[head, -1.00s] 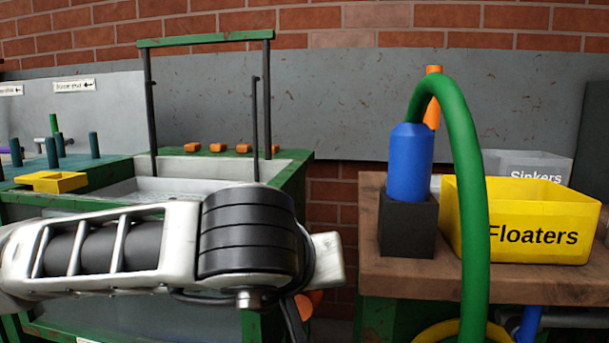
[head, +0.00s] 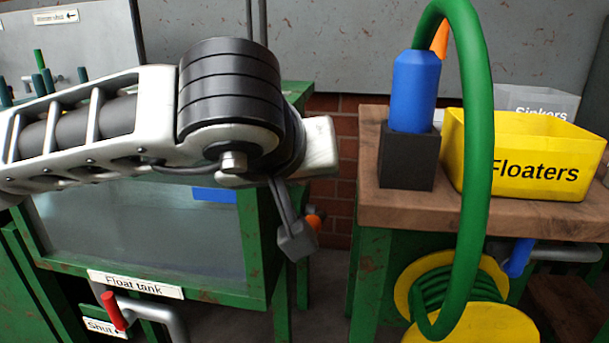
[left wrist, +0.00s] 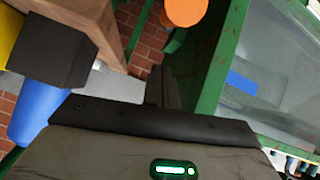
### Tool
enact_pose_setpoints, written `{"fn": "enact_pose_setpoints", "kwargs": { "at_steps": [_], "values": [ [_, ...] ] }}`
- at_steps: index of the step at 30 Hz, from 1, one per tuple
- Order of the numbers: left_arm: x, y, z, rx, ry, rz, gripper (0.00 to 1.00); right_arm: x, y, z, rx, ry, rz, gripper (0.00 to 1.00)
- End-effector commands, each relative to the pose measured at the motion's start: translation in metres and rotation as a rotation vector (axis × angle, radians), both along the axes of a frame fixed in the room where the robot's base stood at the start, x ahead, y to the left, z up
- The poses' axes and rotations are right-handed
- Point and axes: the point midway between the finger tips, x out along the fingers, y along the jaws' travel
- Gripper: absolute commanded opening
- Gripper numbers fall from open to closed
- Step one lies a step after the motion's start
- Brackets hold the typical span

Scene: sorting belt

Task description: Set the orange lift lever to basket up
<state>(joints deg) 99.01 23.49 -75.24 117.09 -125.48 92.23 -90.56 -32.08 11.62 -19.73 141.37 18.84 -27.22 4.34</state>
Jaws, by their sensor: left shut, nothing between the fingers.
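An orange round knob, which I take to be the lift lever's end, shows in the left wrist view (left wrist: 184,10) at the top edge. In the head view an orange piece (head: 316,218) shows beside the tank's right side, partly covered by my arm. My left gripper (left wrist: 162,88) is shut and empty in the left wrist view, its fingers below the knob in the picture and apart from it there. In the head view my forearm hides most of that area. The lever's full shape and setting cannot be made out. My right gripper is not in view.
The green-framed float tank (head: 255,250) stands left, with a red-handled lever (head: 116,310) below its label. A wooden bench (head: 400,205) at right carries a blue cylinder (head: 414,90) in a black holder and the yellow Floaters box (head: 525,155). A gap lies between tank and bench.

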Motion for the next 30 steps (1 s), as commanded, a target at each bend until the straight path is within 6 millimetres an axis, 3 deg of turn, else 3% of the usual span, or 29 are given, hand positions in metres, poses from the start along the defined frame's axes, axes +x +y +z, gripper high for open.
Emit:
{"fn": "enact_pose_setpoints", "kwargs": {
  "at_steps": [3, 12, 30],
  "values": [
    [-0.023, 0.005, 0.024, 0.001, -0.007, -0.005, 0.0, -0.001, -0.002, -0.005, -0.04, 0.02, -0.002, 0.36],
    [-0.057, 0.014, 0.055, -0.001, -0.007, -0.001, 0.0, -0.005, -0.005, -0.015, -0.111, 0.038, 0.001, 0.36],
    [-0.062, 0.015, 0.058, -0.002, -0.006, 0.001, 0.0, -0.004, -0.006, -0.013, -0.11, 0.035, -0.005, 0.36]
  ]
}}
